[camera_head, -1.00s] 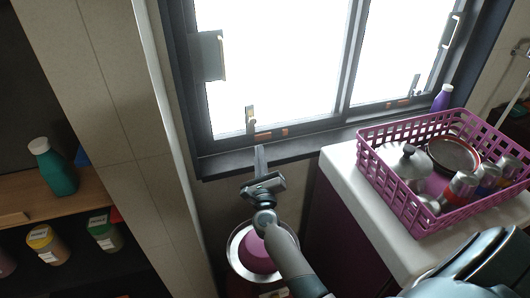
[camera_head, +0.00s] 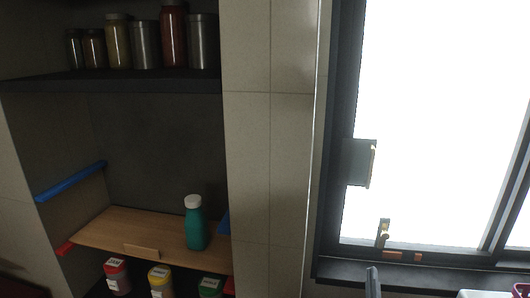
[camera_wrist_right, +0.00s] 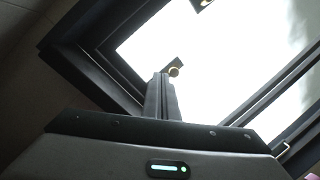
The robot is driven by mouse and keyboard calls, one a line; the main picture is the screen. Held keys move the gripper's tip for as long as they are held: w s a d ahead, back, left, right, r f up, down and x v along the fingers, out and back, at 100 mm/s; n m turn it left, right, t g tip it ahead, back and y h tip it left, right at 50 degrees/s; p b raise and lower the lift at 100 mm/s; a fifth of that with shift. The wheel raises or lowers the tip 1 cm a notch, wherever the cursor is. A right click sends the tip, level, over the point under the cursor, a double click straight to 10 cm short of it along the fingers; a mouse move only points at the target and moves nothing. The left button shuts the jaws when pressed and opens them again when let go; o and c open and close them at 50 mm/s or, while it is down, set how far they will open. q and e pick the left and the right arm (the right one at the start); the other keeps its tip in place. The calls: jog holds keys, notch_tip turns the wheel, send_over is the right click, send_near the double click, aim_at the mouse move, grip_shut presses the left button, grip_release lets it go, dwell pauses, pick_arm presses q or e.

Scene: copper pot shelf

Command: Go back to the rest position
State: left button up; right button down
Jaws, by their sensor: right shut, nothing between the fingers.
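My right gripper (camera_head: 373,283) shows only as a dark finger tip at the bottom edge of the head view, in front of the window sill. In the right wrist view the fingers of this gripper (camera_wrist_right: 163,97) are pressed together with nothing between them, pointing up toward the bright window. The rest of the right arm is below the head view. My left gripper is in neither view.
A window (camera_head: 430,130) with a dark sill (camera_head: 340,270) fills the right. At left, a wooden shelf (camera_head: 125,232) holds a teal bottle (camera_head: 196,228); jars stand on the dark upper shelf (camera_head: 120,84). More containers, including a yellow one (camera_head: 160,281), stand below.

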jog(key=s+a+f+n+g+y, duration=0.1)
jog(key=s+a+f+n+y, duration=0.1)
jog(key=s+a+n+y, duration=0.4)
jog(key=s+a+f+n+g+y, duration=0.15)
jog(key=a+n+y, duration=0.25)
jog(key=a+n, duration=0.4)
jog(key=s+a+f+n+g+y, duration=0.1)
jog(key=s+a+f+n+g, duration=0.35)
jog(key=s+f+n, duration=0.4)
jog(key=s+d+f+n+g+h, duration=0.2)
jog(key=s+d+n+g, duration=0.1)
jog(key=s, duration=0.6)
jog(key=s+d+f+n+g+h, duration=0.2)
jog(key=s+d+n+g, duration=0.15)
jog(key=s, duration=0.45)
jog(key=s+d+f+n+g+h, duration=0.1)
jog(key=s+d+n+g, duration=0.25)
jog(key=s, duration=0.55)
jog(key=s+f+x, duration=0.1)
jog(key=s+x, duration=0.2)
jog(key=x, duration=1.1)
jog(key=s+f+x, duration=0.1)
jog(key=s+x, duration=0.3)
jog(key=x, duration=0.9)
jog(key=s+d+f+g, duration=0.1)
jog(key=s+d+f, duration=0.2)
jog(key=s+f, duration=1.4)
jog(key=shift+s+f+g+h, duration=0.3)
jog(key=shift+s+f+g, duration=0.1)
jog(key=shift+s, duration=0.4)
